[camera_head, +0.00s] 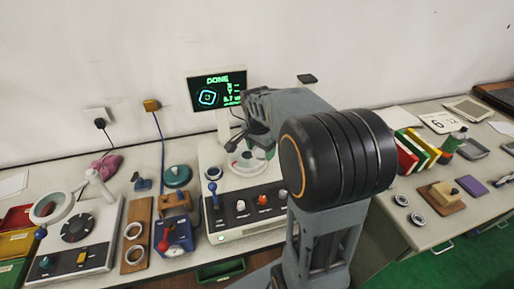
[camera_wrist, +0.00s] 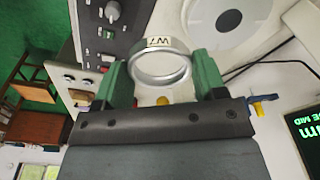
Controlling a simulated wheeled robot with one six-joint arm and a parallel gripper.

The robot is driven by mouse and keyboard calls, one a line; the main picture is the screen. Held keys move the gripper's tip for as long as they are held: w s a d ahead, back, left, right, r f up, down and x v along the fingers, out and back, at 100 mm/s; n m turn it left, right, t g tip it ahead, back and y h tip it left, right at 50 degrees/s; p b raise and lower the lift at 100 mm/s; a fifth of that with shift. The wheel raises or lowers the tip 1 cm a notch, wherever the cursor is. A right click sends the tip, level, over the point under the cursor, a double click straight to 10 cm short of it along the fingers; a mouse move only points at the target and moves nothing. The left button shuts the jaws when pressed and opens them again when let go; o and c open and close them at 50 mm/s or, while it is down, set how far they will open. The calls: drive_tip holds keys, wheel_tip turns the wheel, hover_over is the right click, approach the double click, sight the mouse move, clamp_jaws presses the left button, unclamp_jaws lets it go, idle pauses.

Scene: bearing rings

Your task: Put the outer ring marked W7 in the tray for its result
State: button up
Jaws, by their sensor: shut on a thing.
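The outer ring marked W7 (camera_wrist: 160,66) is a silver metal ring with a pale label, seen in the wrist view. My gripper (camera_wrist: 163,80) is shut on it, with one green finger on each side. In the head view my gripper (camera_head: 246,146) is over the round plate of the white measuring machine (camera_head: 250,201), and the ring is hard to make out there. The screen (camera_head: 215,90) reads DONE with a drawn outline; its smaller text is unclear. Red (camera_head: 14,217), yellow (camera_head: 16,243) and green (camera_head: 12,272) trays stand at the far left edge, partly cut off.
A second device with a dark dial (camera_head: 76,228) and a wooden board with rings (camera_head: 136,236) stand left of the machine. A blue gauge (camera_head: 174,238) is beside the board. Coloured binders (camera_head: 418,148) and loose rings are on the right table. My arm covers the middle.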

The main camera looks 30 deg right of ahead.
drive_tip(key=shift+s+r+p, duration=0.15)
drive_tip(key=shift+r+p, duration=0.75)
drive_tip(key=shift+r, duration=0.45)
drive_tip(key=shift+s+r+p, duration=0.1)
drive_tip(key=shift+r+p, duration=0.8)
drive_tip(key=shift+r, duration=0.4)
